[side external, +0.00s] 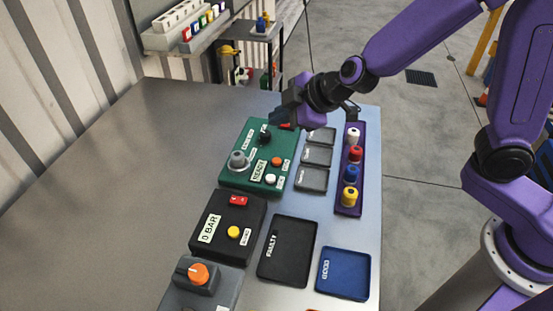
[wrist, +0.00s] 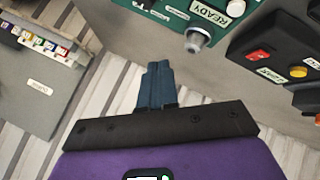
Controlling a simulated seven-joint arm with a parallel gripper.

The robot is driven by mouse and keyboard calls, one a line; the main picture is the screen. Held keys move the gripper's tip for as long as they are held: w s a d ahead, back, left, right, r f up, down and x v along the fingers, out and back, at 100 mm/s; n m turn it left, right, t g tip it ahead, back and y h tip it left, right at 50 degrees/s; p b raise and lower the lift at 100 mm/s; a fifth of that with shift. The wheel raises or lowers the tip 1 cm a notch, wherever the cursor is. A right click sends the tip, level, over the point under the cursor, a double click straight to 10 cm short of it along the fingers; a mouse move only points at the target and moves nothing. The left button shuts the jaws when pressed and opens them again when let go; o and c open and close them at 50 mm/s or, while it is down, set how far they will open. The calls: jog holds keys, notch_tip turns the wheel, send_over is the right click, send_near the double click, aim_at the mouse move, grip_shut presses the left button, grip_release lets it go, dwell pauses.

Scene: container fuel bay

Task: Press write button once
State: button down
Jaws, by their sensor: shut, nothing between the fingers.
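A green panel (side external: 232,178) on the table carries a READY label (side external: 259,170), a grey knob (side external: 237,159), a black knob (side external: 265,136), an orange button (side external: 277,161) and a white button (side external: 270,179). The small labels beside the buttons are too small to read, so I cannot tell which one is write. My gripper (side external: 277,117) is above the far end of this panel, shut and empty. In the wrist view my gripper's blue fingertips (wrist: 158,66) are together, and the READY label (wrist: 209,12) and white button (wrist: 235,8) show at the top right.
A black box (side external: 212,222) with a 0 BAR label, red switch and yellow button stands nearer. Small grey trays (side external: 317,155), a purple rack (side external: 346,200) of coloured-capped items, a black FAULTY tray (side external: 310,252) and a blue GOOD tray (side external: 362,262) lie alongside. The table's left side is clear.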

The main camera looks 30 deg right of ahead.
aim_at(280, 162)
jog(key=shift+f, duration=4.4)
jog(key=shift+f, duration=0.1)
jog(key=shift+f, duration=0.35)
jog(key=shift+f, duration=0.4)
jog(key=shift+r, duration=0.85)
jog(key=shift+r, duration=2.5)
